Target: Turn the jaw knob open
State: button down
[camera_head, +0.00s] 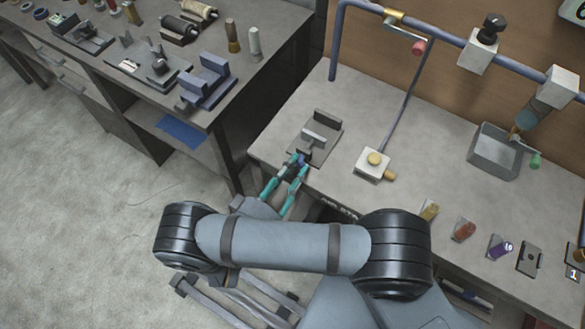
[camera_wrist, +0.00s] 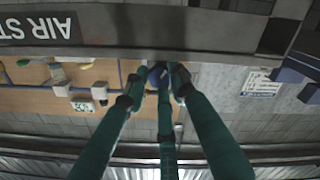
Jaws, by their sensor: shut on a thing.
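The vise-like fixture (camera_head: 322,146) sits near the front left edge of the right-hand bench, with a dark base and raised grey jaw blocks. Its blue jaw knob (camera_head: 302,160) faces the front edge. My gripper (camera_head: 299,164) has teal fingers reaching up from the front of the bench, with the tips closed around the knob. In the wrist view, my gripper's fingertips (camera_wrist: 158,74) meet on the dark blue knob (camera_wrist: 156,76), which they mostly hide. How far the jaws stand apart is hard to tell.
A white box with a yellow button (camera_head: 373,164) stands right of the fixture. A grey bin (camera_head: 494,151) is farther right, under pipework (camera_head: 455,38). Several small items line the bench's front right. Another bench (camera_head: 130,40) stands at left.

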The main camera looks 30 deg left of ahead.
jog(key=shift+r, duration=0.15)
jog(key=c, duration=1.7)
grip_release()
jog(key=s, duration=1.2)
jog(key=shift+a, duration=0.4)
